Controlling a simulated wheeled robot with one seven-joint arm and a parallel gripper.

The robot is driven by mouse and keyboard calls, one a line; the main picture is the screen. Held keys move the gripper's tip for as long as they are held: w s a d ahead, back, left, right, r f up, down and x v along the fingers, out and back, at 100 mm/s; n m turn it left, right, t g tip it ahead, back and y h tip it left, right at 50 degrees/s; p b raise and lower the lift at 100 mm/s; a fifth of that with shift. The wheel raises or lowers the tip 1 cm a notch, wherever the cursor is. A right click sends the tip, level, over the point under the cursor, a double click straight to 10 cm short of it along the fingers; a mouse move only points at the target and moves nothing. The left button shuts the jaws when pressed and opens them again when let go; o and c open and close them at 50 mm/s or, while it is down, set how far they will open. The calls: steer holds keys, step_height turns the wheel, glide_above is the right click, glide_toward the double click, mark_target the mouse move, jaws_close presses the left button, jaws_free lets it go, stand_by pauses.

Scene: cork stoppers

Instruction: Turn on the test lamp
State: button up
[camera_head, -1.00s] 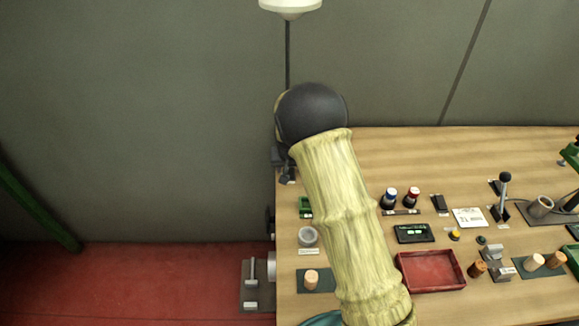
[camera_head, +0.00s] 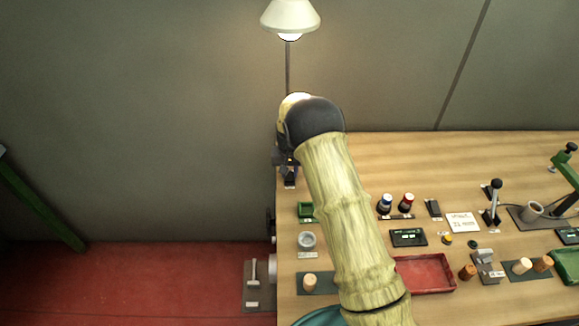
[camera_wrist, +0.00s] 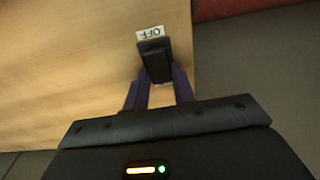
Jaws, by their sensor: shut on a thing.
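The test lamp (camera_head: 290,16) hangs at the top of the head view, with a white shade and a bright bulb below. Warm light falls on the wall around it, so it is lit. My gripper (camera_wrist: 158,88) is at the table's far left corner, shut on a small black switch (camera_wrist: 155,62). A white label (camera_wrist: 150,33) reading OFF lies just beyond the switch. In the head view my gripper (camera_head: 289,172) is partly hidden by my arm, and the switch cannot be made out clearly there.
The wooden table (camera_head: 420,165) has a clear back strip.

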mark_target(290, 174)
steer(key=shift+w+g+p, duration=0.2)
steer(key=shift+g+p, duration=0.3)
steer(key=shift+g, duration=0.1)
steer(key=o, duration=1)
step_height(290, 174, up, 17)
steer(key=shift+r+b, duration=0.2)
steer(key=shift+b, duration=0.95)
